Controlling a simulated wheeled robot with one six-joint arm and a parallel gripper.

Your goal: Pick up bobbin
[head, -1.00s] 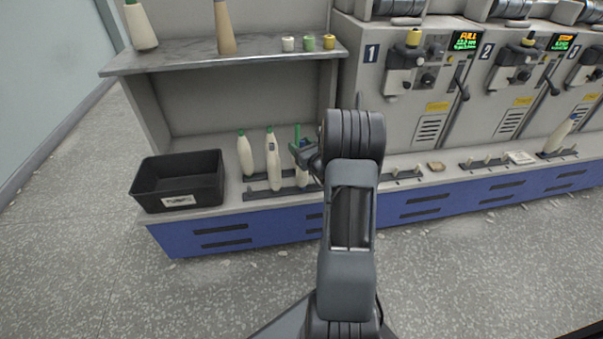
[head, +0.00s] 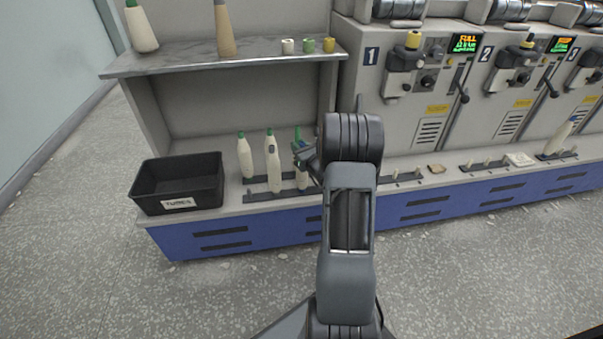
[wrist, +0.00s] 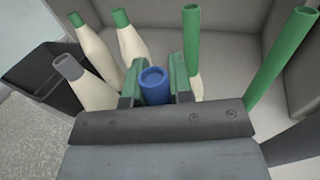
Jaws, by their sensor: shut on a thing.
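My gripper (wrist: 154,86) is shut on a bobbin with a blue tube top (wrist: 152,80). In the head view my gripper (head: 304,156) is over the right end of the peg tray (head: 232,196), and a pale bobbin body (head: 302,181) shows just below it. I cannot tell whether the held bobbin is clear of its peg. Cream bobbins with green tops (head: 245,158) stand to the left. A grey-topped bobbin (wrist: 85,78) stands left of the jaws in the wrist view. A green tube (wrist: 192,45) rises close behind the right finger.
A bare green tube (wrist: 282,58) leans at the right of the wrist view. A black bin (head: 146,200) stands left of the bobbins. A shelf (head: 180,58) with cones and small spools overhangs behind. Machines (head: 400,115) stand to the right.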

